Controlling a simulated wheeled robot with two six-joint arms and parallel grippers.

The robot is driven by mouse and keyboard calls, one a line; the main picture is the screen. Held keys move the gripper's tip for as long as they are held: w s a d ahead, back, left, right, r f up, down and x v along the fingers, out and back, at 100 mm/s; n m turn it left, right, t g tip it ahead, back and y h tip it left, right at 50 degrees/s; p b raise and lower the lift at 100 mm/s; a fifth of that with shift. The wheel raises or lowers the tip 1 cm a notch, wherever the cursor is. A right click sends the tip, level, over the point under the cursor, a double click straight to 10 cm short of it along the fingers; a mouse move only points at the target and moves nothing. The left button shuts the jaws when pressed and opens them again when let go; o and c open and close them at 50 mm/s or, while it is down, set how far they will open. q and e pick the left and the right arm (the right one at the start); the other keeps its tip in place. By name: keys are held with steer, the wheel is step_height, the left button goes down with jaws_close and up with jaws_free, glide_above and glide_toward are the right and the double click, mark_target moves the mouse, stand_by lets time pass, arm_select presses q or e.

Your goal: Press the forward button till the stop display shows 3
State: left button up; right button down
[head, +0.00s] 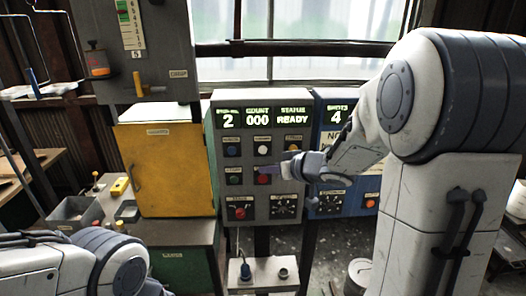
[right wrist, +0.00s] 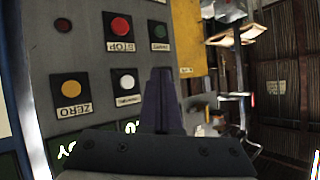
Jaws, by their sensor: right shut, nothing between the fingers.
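The control panel (head: 248,198) stands in the middle of the head view. Its stop display (head: 229,118) shows 2, COUNT shows 000 and STATUS shows READY. Its buttons include blue (head: 232,150), white (head: 263,149), yellow (head: 294,148), green (head: 233,179) and red. In the right wrist view, the red button (right wrist: 121,26) is labelled STOP and the yellow one (right wrist: 70,88) ZERO; I cannot read a forward label. My right gripper (head: 264,170) is shut and empty before the panel. Its dark fingers (right wrist: 160,75) hide the blue button's place in the wrist view; contact is unclear.
A yellow cabinet (head: 166,168) stands left of the panel, and a blue panel (head: 342,202) showing 4 stands right. A grey bin (head: 76,213) is at left. My left arm shows at lower left, its gripper out of view.

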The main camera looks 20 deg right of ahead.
mark_target(266, 153)
steer(key=shift+w+d+p, duration=0.2)
steer(key=shift+w+d, duration=0.15)
steer(key=shift+w, duration=0.9)
steer(key=shift+w+d+p, duration=0.25)
steer(key=shift+w+d, duration=0.15)
steer(key=shift+w, duration=0.85)
steer(key=shift+w+d+p, duration=0.2)
steer(key=shift+w+d, duration=0.15)
steer(key=shift+w, duration=0.9)
steer(key=shift+w+r+p, duration=0.1)
steer(key=shift+w+p, duration=0.15)
steer(key=shift+p, duration=0.2)
steer(key=shift+w+d, duration=0.1)
steer(key=shift+w, duration=0.05)
